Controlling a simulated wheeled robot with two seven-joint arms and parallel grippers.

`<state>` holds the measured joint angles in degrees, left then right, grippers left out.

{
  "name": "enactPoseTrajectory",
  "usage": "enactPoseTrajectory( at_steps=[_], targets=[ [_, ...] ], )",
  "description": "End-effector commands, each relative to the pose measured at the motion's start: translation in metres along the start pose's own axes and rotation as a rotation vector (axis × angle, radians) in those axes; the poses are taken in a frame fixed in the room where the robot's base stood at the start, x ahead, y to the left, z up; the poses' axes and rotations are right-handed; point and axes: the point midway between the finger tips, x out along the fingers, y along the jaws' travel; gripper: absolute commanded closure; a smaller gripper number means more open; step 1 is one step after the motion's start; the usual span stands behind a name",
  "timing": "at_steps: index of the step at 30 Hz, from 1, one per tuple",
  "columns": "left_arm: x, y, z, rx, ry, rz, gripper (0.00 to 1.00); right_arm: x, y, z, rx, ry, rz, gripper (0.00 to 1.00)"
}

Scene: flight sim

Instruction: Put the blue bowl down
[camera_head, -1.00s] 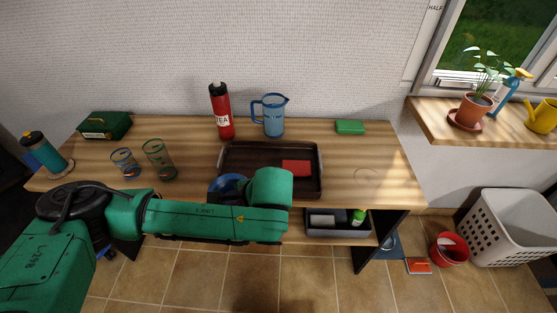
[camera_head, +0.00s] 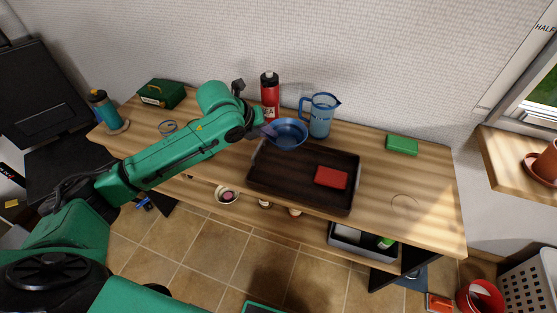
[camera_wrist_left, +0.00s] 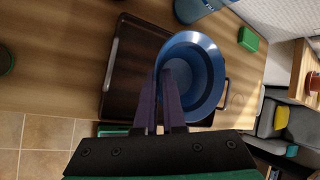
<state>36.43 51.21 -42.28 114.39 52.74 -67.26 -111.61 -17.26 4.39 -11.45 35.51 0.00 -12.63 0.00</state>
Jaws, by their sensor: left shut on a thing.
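The blue bowl (camera_head: 289,132) is at the back left corner of the dark tray (camera_head: 262,178) in the head view. My left gripper (camera_head: 269,131) is shut on the bowl's left rim. In the left wrist view, the two purple-grey fingers (camera_wrist_left: 167,88) pinch the near rim of the bowl (camera_wrist_left: 203,70), which looks empty. There the bowl overlaps the tray (camera_wrist_left: 128,75) and its handle side. The bowl appears held above the tray, but how high I cannot tell. My right gripper does not show.
A red block (camera_head: 331,177) lies in the tray. A red bottle (camera_head: 270,97) and a blue pitcher (camera_head: 320,115) stand close behind the bowl. A green block (camera_head: 402,145) lies at the back right. The wooden tabletop (camera_head: 425,190) right of the tray is clear.

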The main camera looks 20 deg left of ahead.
Motion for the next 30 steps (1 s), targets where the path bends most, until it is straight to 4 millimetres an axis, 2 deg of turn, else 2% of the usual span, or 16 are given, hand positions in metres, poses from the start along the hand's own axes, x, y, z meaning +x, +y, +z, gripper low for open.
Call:
enactPoseTrajectory(
  at_steps=[4, 13, 16, 21, 24, 30],
  targets=[
    [0.038, 0.022, -0.018, -0.004, 0.004, 0.001, 1.00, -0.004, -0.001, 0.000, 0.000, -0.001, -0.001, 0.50],
    [0.083, 0.049, -0.038, -0.002, 0.002, 0.001, 1.00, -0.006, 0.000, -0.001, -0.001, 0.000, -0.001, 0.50],
    [0.092, 0.054, -0.042, 0.000, -0.001, 0.000, 1.00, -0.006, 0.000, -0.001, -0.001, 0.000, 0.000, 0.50],
    [0.093, 0.055, -0.043, 0.001, -0.001, 0.001, 1.00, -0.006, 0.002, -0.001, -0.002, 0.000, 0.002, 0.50],
    [0.093, 0.056, -0.043, 0.001, 0.000, 0.002, 0.63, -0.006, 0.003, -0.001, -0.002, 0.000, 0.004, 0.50],
    [0.093, 0.055, -0.043, 0.001, -0.001, 0.002, 0.63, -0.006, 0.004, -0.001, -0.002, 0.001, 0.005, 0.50]
  ],
)
